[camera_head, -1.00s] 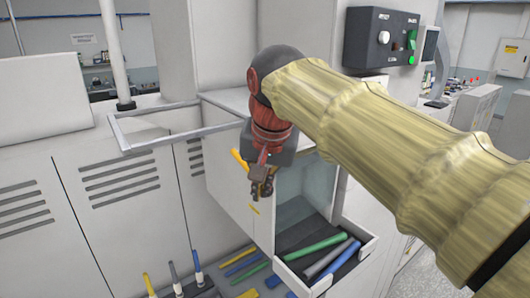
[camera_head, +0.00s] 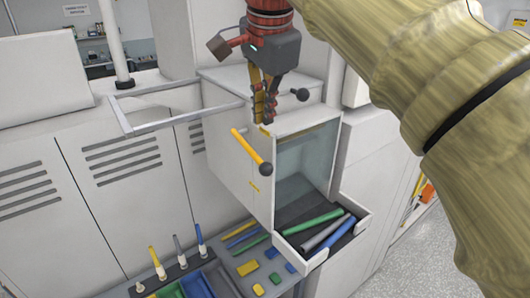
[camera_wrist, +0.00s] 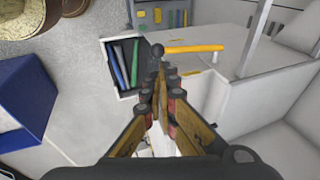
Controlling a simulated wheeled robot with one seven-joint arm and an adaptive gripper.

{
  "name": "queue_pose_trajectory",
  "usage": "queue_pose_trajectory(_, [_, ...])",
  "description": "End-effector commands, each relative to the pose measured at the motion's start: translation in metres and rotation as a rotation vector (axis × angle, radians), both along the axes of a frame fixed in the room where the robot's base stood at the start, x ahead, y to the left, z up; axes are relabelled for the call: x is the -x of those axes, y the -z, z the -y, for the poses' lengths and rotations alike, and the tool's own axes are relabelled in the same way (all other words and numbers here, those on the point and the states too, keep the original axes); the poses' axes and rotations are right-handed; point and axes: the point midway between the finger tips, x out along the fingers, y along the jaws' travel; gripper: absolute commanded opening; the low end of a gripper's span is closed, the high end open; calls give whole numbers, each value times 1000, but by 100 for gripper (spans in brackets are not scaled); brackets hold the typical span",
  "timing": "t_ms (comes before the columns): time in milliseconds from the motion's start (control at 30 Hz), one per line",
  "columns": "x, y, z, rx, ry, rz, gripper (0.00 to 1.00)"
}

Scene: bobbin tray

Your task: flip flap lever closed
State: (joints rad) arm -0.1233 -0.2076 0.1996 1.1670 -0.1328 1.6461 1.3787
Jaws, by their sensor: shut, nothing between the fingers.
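The flap lever is a yellow rod (camera_head: 245,144) with a black ball knob (camera_head: 265,169), slanting down to the right at the front of the white box (camera_head: 225,165). The lever also shows in the wrist view (camera_wrist: 195,48), just beyond the fingertips. My gripper (camera_head: 264,119) is shut and empty, pointing down at the box's top front edge, above the lever in the picture. In the wrist view its fingers (camera_wrist: 160,72) end close to the knob. I cannot tell whether they touch anything. A second black knob (camera_head: 302,94) shows right of the gripper; what it joins is partly hidden.
An open bin (camera_head: 364,219) with green, grey and blue rods juts out below the box's glassy opening. A tray (camera_head: 235,284) with pegs and coloured blocks lies below. A grey rail frame (camera_head: 125,116) sticks out at left.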

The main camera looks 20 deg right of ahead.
Motion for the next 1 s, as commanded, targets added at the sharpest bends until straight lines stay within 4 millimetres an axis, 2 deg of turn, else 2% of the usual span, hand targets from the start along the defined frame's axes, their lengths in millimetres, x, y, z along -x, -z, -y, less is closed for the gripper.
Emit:
queue_pose_trajectory(233, [-7, 21, 2, 1, 0, -3, 0])
queue_pose_trajectory(700, [-37, 102, 10, 1, -1, -2, 0])
queue_pose_trajectory(1000, [-47, 129, 12, 1, -1, -1, 0])
